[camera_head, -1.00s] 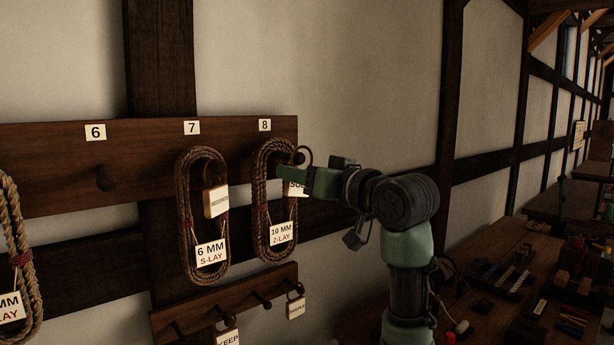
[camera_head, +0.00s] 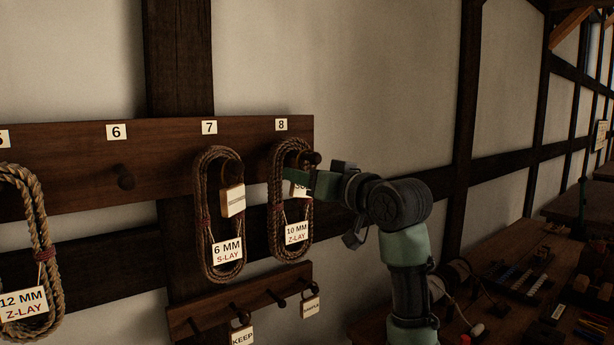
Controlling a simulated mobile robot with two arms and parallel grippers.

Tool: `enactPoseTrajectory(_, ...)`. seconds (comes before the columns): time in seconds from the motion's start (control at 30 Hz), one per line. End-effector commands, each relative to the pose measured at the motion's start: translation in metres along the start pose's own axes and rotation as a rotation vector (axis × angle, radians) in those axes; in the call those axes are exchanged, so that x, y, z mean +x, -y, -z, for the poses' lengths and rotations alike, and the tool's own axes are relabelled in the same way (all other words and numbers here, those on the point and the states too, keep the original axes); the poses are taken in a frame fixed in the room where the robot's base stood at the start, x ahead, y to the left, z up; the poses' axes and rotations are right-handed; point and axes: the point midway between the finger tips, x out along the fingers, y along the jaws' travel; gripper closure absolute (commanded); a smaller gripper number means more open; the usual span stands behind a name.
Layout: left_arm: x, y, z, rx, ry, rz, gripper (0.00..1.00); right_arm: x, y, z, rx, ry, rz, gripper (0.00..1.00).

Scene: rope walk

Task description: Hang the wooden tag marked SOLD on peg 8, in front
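The wooden tag marked SOLD (camera_head: 301,191) is at the coil on peg 8, its lettering partly covered by my fingers. My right gripper (camera_head: 298,177) comes in from the right, its green fingers across the tag's upper part, and appears shut on it. The tag's cord loop shows above the fingers, close to the round end of peg 8 (camera_head: 314,158). I cannot tell whether the loop is around the peg. A rope coil (camera_head: 276,205) labelled 10 MM Z-LAY hangs on peg 8, under the number 8 plate (camera_head: 281,125). My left gripper is not in view.
Peg 7 holds a 6 MM S-LAY coil (camera_head: 202,225) with a wooden tag (camera_head: 233,201) in front. Peg 6 (camera_head: 124,178) is bare. A lower rail (camera_head: 205,312) holds tags KEEP (camera_head: 242,336) and another (camera_head: 310,305). A cluttered bench (camera_head: 500,318) stands at right.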

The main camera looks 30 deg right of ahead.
Motion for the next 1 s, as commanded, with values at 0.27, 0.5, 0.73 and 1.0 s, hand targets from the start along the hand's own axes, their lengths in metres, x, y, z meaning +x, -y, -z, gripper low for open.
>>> enactPoseTrajectory(0.27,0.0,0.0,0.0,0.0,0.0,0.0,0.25,0.0,0.0,0.0,0.0,0.0,0.0,0.89)
enactPoseTrajectory(0.5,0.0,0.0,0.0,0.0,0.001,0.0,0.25,0.0,0.0,0.0,0.0,0.0,0.0,0.26)
enactPoseTrajectory(0.73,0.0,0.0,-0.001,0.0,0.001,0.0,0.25,0.0,0.0,0.0,0.0,0.0,0.0,0.25)
enactPoseTrajectory(1.0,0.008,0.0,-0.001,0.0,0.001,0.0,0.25,-0.018,-0.001,-0.001,-0.002,-0.003,-0.001,0.25)
